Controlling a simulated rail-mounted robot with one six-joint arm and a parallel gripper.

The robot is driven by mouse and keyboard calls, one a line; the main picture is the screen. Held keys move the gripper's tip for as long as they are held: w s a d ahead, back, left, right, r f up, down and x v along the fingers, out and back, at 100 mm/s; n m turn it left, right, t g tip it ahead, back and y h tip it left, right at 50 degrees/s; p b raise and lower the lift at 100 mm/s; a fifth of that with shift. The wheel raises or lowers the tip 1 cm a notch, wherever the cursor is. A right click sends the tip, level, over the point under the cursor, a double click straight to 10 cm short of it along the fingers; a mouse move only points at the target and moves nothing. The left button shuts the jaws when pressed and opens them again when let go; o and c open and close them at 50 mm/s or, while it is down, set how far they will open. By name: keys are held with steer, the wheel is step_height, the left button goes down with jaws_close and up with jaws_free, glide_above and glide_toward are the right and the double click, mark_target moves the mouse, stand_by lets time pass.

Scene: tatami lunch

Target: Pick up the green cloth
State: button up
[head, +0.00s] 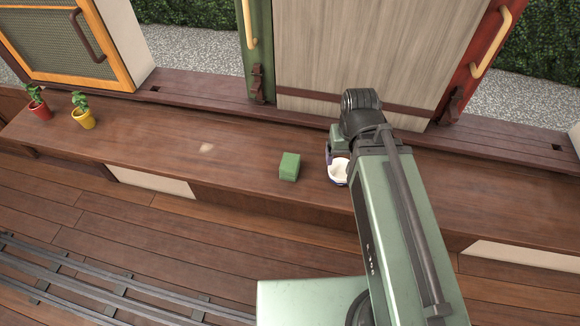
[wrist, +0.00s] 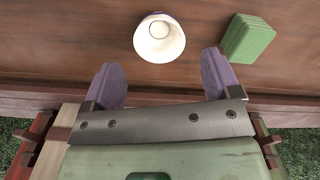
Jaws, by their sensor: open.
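The green cloth (head: 289,167) is a small folded, block-like stack lying on the wooden ledge. It also shows in the wrist view (wrist: 248,39) at the upper right, beyond the right-hand finger. My gripper (wrist: 160,62) has two purple fingers spread wide apart with nothing held between them. The cloth is outside the fingers and not touched. In the head view my arm hides most of the gripper, which is just right of the cloth.
A cup (head: 339,172), white inside and purple outside, stands close right of the cloth; in the wrist view (wrist: 160,38) it is ahead of the gap between the fingers. A red pot (head: 40,110) and a yellow pot (head: 83,119) with plants stand far left. The ledge between is clear.

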steer(key=b, duration=0.1)
glide_above(290, 162)
steer(key=shift+d+f, duration=0.1)
steer(key=shift+f, duration=0.7)
steer(key=shift+w+r+m, duration=0.1)
steer(key=shift+w+m, duration=0.2)
steer(key=shift+m, duration=0.8)
steer(key=shift+s+d+m, duration=0.1)
steer(key=shift+s+m, duration=0.15)
steer(key=shift+m, duration=0.25)
step_height(290, 162, down, 6)
steer(key=b, duration=0.6)
steer(key=shift+r, duration=0.15)
steer(key=f+b, duration=0.5)
steer(key=shift+s+a+f, duration=0.1)
steer(key=shift+a+f, duration=0.1)
steer(key=shift+r, duration=0.2)
steer(key=c, duration=1.1)
step_height(290, 162, up, 20)
steer(key=p, duration=2)
